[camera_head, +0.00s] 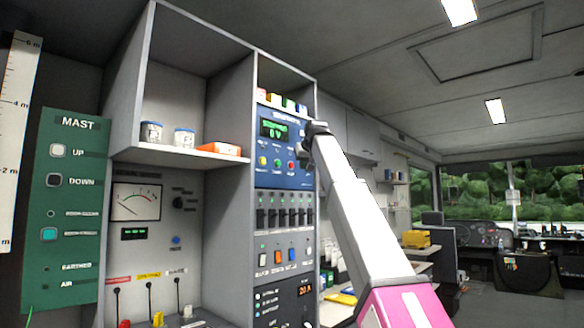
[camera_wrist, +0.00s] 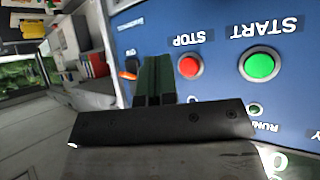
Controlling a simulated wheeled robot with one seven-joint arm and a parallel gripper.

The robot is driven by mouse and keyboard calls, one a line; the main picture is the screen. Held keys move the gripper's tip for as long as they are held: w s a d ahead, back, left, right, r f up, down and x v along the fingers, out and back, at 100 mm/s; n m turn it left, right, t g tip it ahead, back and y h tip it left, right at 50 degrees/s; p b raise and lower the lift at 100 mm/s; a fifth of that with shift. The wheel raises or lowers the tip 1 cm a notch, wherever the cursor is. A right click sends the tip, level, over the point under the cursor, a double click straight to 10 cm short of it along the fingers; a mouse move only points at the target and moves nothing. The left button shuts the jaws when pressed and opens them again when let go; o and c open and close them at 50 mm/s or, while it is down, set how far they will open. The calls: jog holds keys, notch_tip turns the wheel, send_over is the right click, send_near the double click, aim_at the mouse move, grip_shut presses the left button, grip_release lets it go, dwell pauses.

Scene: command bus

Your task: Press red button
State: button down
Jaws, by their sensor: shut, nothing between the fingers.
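The red button (camera_wrist: 188,66) sits on a blue control panel (camera_wrist: 220,30), with the word STOP beside it, upside down in the wrist view. A green button (camera_wrist: 260,65) labelled START is to its right there. In the head view the red button (camera_head: 291,166) shows on the blue panel (camera_head: 282,180), right of the green one. My gripper (camera_wrist: 155,62) is shut and empty, its dark green fingers just left of the red button in the wrist view. I cannot tell whether the fingertips touch the panel. In the head view my gripper (camera_head: 306,152) is at the panel's right edge.
A display (camera_head: 273,129) is above the buttons and a row of switches (camera_head: 283,215) below. An open shelf (camera_head: 180,152) with jars and an orange box is to the left. A green MAST panel (camera_head: 72,210) is farther left. The aisle on the right looks open.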

jog(key=shift+s+d, duration=0.7)
jog(key=shift+d, duration=0.25)
jog(key=w+d+f+m+g+h, duration=0.1)
jog(key=w+d+f, duration=0.15)
jog(key=f, duration=1.25)
jog(key=w+d+f+g, duration=0.1)
jog(key=d+f, duration=0.2)
jog(key=f, duration=1.2)
jog(key=s+d+f+m+g+h, duration=0.1)
jog(key=s+d+f, duration=0.2)
jog(key=f, duration=1)
jog(key=s+d+f+g, duration=0.2)
jog(key=d+f, duration=0.1)
jog(key=f, duration=1)
jog(key=s+d+f+m+g+h, duration=0.1)
jog(key=s+d+f, duration=0.2)
jog(key=s+f, duration=0.5)
jog(key=s+d+f+g, duration=0.15)
jog(key=s+f, duration=0.25)
jog(key=f, duration=0.8)
jog(key=s+d+f+g, duration=0.1)
jog(key=s+d+f, duration=0.2)
jog(key=s+f, duration=0.5)
jog(key=s+d+f+m+g, duration=0.1)
jog(key=s+d+f, duration=0.2)
jog(key=s+f, duration=0.5)
jog(key=s, duration=0.2)
jog(key=shift+s+f+h, duration=0.3)
jog(key=shift+s+h, duration=0.05)
jog(key=shift+h, duration=0.05)
